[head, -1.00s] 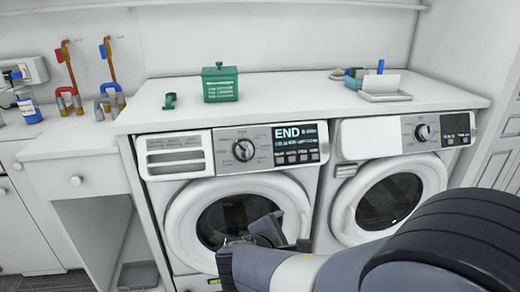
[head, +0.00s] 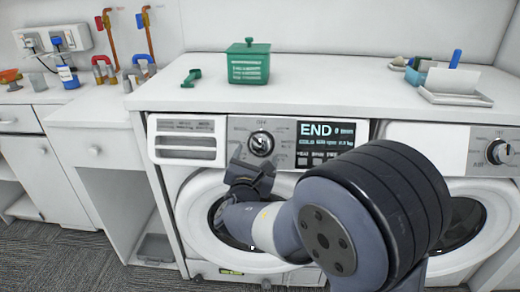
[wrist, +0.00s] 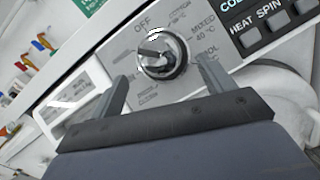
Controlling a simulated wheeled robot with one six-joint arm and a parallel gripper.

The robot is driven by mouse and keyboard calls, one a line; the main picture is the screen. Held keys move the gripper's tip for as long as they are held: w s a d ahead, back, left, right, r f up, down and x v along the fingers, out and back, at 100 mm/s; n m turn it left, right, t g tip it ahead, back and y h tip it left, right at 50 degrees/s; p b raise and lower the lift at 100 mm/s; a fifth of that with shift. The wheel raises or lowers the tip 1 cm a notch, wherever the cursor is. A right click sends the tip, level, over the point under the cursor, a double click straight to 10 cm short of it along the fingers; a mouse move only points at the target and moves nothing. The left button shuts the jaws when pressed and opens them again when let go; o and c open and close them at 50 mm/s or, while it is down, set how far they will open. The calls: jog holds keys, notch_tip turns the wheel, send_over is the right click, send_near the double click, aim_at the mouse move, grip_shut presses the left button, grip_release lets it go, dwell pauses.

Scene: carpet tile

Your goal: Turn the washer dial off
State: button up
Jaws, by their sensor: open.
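The washer dial (head: 261,143) is a round dark knob with a bright rim on the left machine's panel, left of a display (head: 331,143) reading END. In the wrist view the dial (wrist: 160,55) shows close up, with a raised grip bar slanting toward the left. The OFF label (wrist: 143,22) is above it, and other printed settings ring it. My gripper (head: 249,172) is just below the dial in the head view. In the wrist view my gripper (wrist: 161,70) is open, with its fingers apart to the lower left and right of the dial. Nothing is between them; contact cannot be told.
The second machine's dial (head: 498,151) is at the right. A detergent drawer (head: 187,139) is left of the washer dial.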

aim_at(259, 148)
jog(key=shift+w+d, duration=0.15)
jog(key=shift+w, duration=0.95)
jog(key=shift+w+d, duration=0.15)
jog(key=shift+w, duration=0.95)
jog(key=c, duration=1)
